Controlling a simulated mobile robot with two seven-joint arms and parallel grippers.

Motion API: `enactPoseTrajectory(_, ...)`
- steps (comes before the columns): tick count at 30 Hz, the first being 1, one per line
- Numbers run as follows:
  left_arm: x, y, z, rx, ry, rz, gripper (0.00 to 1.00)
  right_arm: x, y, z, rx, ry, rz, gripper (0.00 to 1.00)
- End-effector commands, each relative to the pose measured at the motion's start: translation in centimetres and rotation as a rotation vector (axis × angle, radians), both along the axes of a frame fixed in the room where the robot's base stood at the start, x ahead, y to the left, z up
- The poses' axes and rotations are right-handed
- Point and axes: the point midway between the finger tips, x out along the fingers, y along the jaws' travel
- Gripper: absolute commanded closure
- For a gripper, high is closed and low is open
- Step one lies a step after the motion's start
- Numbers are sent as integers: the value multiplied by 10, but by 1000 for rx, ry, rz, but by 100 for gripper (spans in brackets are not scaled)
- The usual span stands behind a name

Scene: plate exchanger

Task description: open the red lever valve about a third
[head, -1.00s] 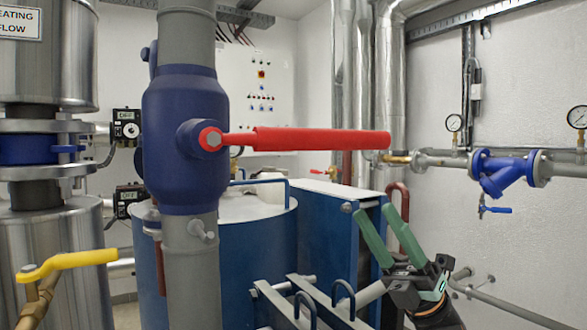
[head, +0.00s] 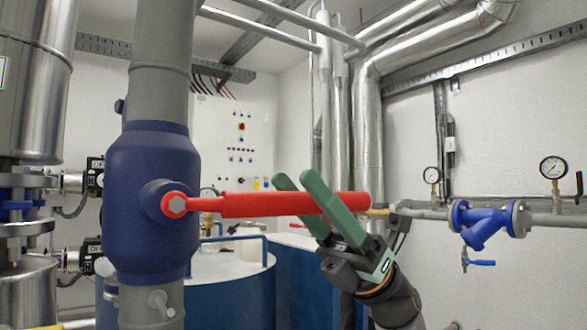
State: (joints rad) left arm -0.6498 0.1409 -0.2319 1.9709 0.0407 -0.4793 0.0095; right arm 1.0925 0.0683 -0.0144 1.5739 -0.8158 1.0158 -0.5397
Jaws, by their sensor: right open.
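The red lever (head: 250,205) sits on the blue valve body (head: 150,252) of a thick grey vertical pipe. It points right, roughly level, from its hub bolt (head: 176,205). My right gripper (head: 296,178) is open, with green fingers slanting up and left. My left gripper is out of view.
A blue tank (head: 240,290) stands behind the valve. A blue strainer (head: 482,223) with a small blue-handled valve (head: 480,262) and pressure gauges (head: 553,168) lines the right wall. A control panel (head: 240,145) hangs on the back wall. Metal-clad columns stand at left.

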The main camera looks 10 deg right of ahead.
Motion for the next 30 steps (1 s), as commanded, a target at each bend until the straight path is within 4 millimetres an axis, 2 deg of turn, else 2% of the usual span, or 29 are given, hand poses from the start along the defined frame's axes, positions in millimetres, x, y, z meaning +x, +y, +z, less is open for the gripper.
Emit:
enactPoseTrajectory(4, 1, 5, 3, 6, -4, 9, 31, -4, 11, 12, 0, -1, 2, 49)
enactPoseTrajectory(15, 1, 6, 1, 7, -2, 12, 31, -5, 15, 15, 0, 1, 1, 49)
enactPoseTrajectory(27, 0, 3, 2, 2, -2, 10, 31, -5, 14, 15, 0, 1, 0, 93)
enactPoseTrajectory(30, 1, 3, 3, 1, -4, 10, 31, -5, 14, 15, 0, 1, 0, 100)
